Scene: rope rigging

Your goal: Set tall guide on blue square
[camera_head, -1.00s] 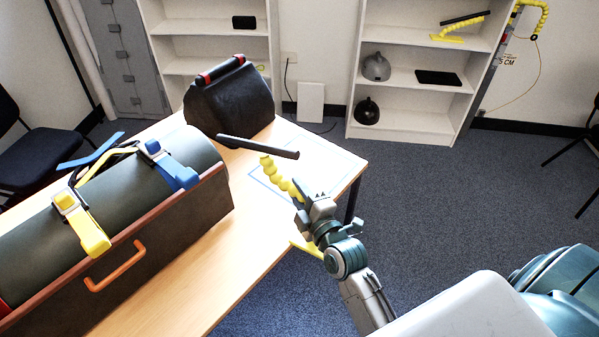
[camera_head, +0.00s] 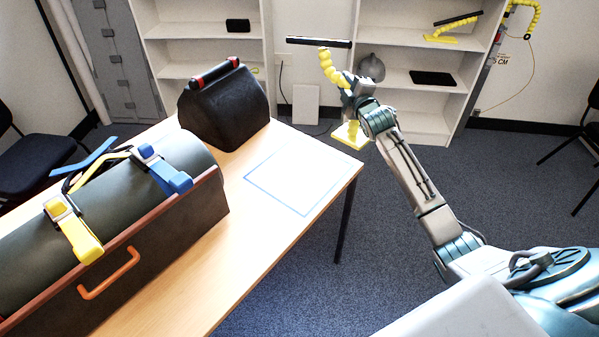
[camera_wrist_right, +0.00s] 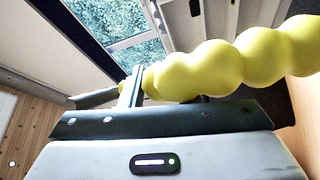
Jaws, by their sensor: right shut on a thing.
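The tall guide (camera_head: 327,67) has a yellow beaded stem, a black bar (camera_head: 319,42) across its top and a yellow flat base (camera_head: 350,136). My right gripper (camera_head: 350,88) is shut on its stem and holds it up in the air, beyond the table's right corner. The beaded stem (camera_wrist_right: 225,65) also runs across the jaws in the right wrist view. The blue square (camera_head: 303,176) is an outline on the table's right part, empty, below and left of the held guide. My left gripper is not in view.
A dark open case (camera_head: 185,235) with an orange handle holds a grey-green cylinder (camera_head: 110,205) with yellow and blue clamps. A black bag (camera_head: 225,105) stands behind the blue square. White shelves (camera_head: 408,122) stand at the back. The table in front of the square is clear.

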